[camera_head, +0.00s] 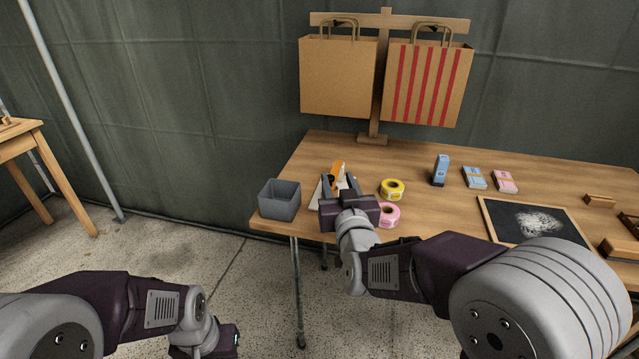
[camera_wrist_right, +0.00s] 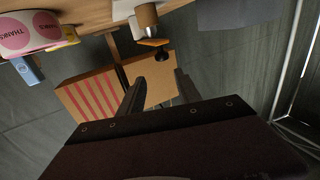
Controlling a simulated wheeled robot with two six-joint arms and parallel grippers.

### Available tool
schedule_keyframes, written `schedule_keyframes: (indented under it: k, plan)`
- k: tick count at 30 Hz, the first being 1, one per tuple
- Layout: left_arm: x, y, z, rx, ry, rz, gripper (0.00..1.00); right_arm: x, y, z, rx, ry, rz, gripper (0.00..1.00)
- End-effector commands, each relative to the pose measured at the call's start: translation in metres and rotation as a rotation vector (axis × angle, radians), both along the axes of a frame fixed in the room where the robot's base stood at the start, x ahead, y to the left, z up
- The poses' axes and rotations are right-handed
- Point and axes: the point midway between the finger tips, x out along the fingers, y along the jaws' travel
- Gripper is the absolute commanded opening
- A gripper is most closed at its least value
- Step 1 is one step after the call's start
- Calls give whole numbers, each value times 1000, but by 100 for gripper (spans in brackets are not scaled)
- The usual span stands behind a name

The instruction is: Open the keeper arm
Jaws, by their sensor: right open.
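A small white stand with an orange arm (camera_head: 338,167) stands near the table's left front. I take the orange arm to be the keeper arm. My right gripper (camera_head: 340,186) is over it and hides much of the stand. In the right wrist view, the orange arm (camera_wrist_right: 152,42) shows with a dark knob (camera_wrist_right: 160,55) beside a tan roll (camera_wrist_right: 146,15). My right gripper (camera_wrist_right: 160,85) is open, with nothing seen between its fingers; whether it touches the arm I cannot tell. My left gripper (camera_head: 222,346) is low at the bottom edge, off the table, its fingers unclear.
A grey bin (camera_head: 280,200) stands just left of the stand. A yellow sticker roll (camera_head: 392,188) and a pink one (camera_head: 389,214) lie close on the right. Behind is a wooden rack (camera_head: 375,128) with two paper bags. A chalkboard (camera_head: 500,222) lies farther right.

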Motion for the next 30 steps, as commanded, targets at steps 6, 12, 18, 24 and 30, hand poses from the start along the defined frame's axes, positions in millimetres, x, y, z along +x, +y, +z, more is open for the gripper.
schedule_keyframes:
  k: [6,12,18,24,30]
  plan:
    - [0,0,-23,0,0,0,36,-2,10,-24,0,1,22,40]
    - [0,0,-23,0,0,0,36,5,11,-23,0,1,22,40]
    - [0,0,-33,0,0,0,36,46,13,-25,0,1,20,40]
    - [0,0,-39,0,0,0,36,79,16,-23,-2,1,21,40]
    - [0,0,-40,0,0,0,36,89,17,-22,-2,2,22,40]
